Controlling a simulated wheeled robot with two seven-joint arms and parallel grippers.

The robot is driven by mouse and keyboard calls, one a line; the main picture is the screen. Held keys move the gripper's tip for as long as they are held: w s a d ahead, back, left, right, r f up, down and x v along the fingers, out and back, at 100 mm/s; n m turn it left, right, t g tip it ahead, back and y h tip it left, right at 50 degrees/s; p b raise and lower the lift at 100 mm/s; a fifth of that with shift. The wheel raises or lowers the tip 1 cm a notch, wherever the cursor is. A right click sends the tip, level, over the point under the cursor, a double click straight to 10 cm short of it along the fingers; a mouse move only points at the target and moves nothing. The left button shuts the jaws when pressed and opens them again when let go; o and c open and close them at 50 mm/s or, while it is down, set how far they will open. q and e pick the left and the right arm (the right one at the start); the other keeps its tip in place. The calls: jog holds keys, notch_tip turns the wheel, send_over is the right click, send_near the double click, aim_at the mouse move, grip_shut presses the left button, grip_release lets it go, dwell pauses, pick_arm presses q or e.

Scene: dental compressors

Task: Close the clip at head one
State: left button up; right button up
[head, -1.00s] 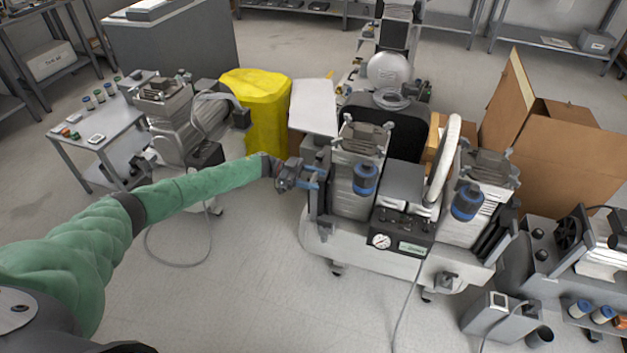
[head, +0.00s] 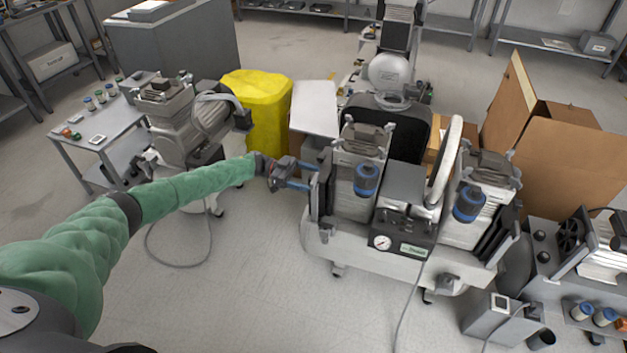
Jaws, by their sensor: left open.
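The dental compressor (head: 340,240) stands on its wheeled base in the middle of the head view. It has two finned heads, a left one (head: 343,190) and a right one (head: 467,222), each with a blue filter canister on its front. I cannot tell from the picture which is head one. My left gripper (head: 303,177) is open, with its blue fingers pointing at the left side of the left head, by its upper side bracket. Whether the fingers touch it is unclear. The clip is too small to make out. My right gripper is not in view.
A pressure gauge panel (head: 402,242) sits between the heads. A cardboard box (head: 570,155) and a further machine (head: 560,255) stand at the right.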

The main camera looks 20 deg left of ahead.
pick_arm(q)
jog(key=shift+w+a, duration=0.15)
jog(key=shift+a, duration=2.2)
